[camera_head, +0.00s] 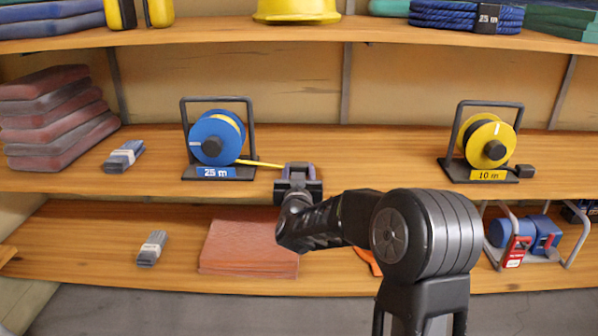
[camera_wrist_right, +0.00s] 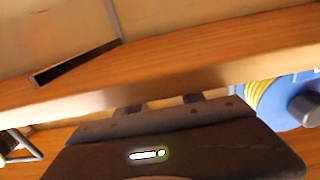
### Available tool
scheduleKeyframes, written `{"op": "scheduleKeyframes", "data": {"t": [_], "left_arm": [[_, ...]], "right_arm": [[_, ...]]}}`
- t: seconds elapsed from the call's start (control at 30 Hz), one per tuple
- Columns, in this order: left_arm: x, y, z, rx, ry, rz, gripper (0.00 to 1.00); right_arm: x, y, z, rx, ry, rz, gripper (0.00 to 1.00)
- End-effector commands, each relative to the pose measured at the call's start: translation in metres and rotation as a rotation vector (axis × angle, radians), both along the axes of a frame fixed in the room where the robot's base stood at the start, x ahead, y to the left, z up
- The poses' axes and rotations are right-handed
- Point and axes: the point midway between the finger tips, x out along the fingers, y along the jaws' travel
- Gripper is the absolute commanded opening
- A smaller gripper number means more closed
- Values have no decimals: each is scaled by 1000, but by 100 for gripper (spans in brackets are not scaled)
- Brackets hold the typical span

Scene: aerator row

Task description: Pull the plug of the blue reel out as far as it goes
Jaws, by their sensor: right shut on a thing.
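The blue reel (camera_head: 207,139) stands in its dark frame on the middle shelf, with a "25 m" label at its foot. A yellow cable (camera_head: 262,164) runs out from it to the right, nearly straight, to my right gripper (camera_head: 298,168). That gripper is shut on the plug at the cable's end; the plug itself is mostly hidden by the jaws. In the right wrist view the blue reel (camera_wrist_right: 285,112) shows at the right edge, and the gripper body fills the bottom. My left gripper is not in view.
A yellow reel (camera_head: 488,140) labelled "10 m" stands farther right, its dark plug (camera_head: 525,170) beside it. The middle shelf (camera_head: 385,158) is clear between the gripper and that reel. Red folded pads (camera_head: 55,120) and a grey bundle (camera_head: 124,156) lie left.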

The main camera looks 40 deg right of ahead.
Motion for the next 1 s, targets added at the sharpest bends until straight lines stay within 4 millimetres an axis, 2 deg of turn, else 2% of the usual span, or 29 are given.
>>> {"op": "scheduleKeyframes", "data": {"t": [0.27, 0.47, 0.77, 1.0], "left_arm": [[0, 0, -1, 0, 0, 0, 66], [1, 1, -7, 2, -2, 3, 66], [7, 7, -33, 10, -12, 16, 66], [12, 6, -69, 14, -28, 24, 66]], "right_arm": [[-1, -1, 0, 0, 0, 0, 0], [-12, -16, -1, 1, -2, -3, 0], [-55, -71, -5, 0, -2, -7, 0], [-92, -120, -7, -2, -2, -6, 0]]}}
